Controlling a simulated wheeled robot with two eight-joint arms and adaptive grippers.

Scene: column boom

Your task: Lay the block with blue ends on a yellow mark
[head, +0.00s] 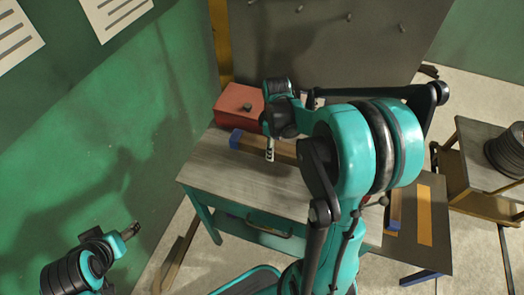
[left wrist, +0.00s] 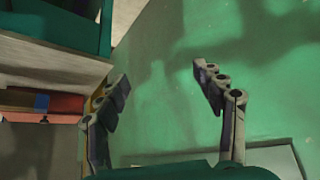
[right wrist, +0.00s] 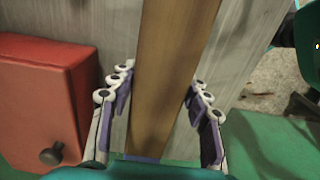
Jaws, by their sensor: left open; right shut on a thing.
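A wooden block with a blue end (head: 236,138) lies lengthwise on the grey worktable, beside a red box; its far end is hidden behind my right arm. My right gripper (head: 269,152) is shut on the block from above. In the right wrist view the block's brown length (right wrist: 172,65) runs between the fingers. A yellow mark (head: 425,215) shows bare on a dark surface at the right. My left gripper (head: 131,231) is open and empty, near the green wall.
The red box (head: 238,104) with a dark knob stands at the table's back left. The worktable (head: 222,165) is bare in front of the block. A wooden stand (head: 482,150) with a dark spool (head: 508,150) is at far right. A dark panel (head: 310,45) rises behind.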

